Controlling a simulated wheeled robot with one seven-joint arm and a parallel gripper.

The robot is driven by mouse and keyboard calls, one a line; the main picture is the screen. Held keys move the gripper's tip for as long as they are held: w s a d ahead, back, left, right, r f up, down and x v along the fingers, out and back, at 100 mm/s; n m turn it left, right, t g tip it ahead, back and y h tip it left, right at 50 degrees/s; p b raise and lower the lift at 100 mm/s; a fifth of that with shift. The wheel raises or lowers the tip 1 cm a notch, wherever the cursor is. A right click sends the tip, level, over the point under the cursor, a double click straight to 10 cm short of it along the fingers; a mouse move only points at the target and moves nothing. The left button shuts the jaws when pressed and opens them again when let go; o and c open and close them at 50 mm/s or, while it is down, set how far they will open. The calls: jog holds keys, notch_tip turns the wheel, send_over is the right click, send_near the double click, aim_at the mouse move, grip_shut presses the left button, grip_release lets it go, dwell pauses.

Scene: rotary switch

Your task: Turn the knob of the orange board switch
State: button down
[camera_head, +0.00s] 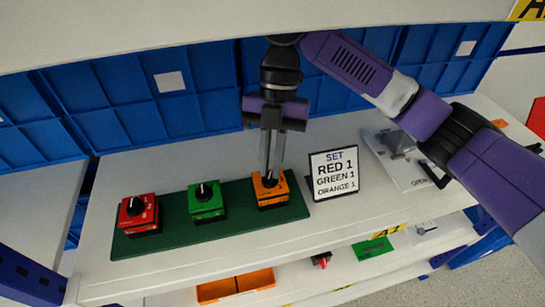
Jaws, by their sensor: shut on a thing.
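The orange switch (270,193) sits at the right end of a dark green board (170,240) on the white shelf. My gripper (271,172) comes straight down from above onto this switch. Its fingers are shut on the black knob (270,181), which they partly hide, so its pointing direction is hard to read. The green switch (207,203) stands in the middle of the board and the red switch (139,214) at the left. Both have black knobs with a light pointer mark, and both are apart from my gripper.
A sign (334,174) reading "SET RED 1 GREEN 1 ORANGE 1" stands just right of the orange switch. A clear-covered panel marked OPEN (398,160) lies further right. Blue bins (150,100) line the back. A lower shelf holds an orange tray (235,286).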

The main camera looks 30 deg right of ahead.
jog(key=n+h+p, duration=0.1)
jog(key=n, duration=0.1)
jog(key=n+g+h+p, duration=0.1)
jog(key=n, duration=0.2)
jog(key=shift+w+a+p, duration=0.15)
jog(key=shift+a+p, duration=0.05)
jog(key=shift+p, duration=0.15)
jog(key=shift+n, duration=0.4)
jog(key=c, duration=1.5)
grip_release()
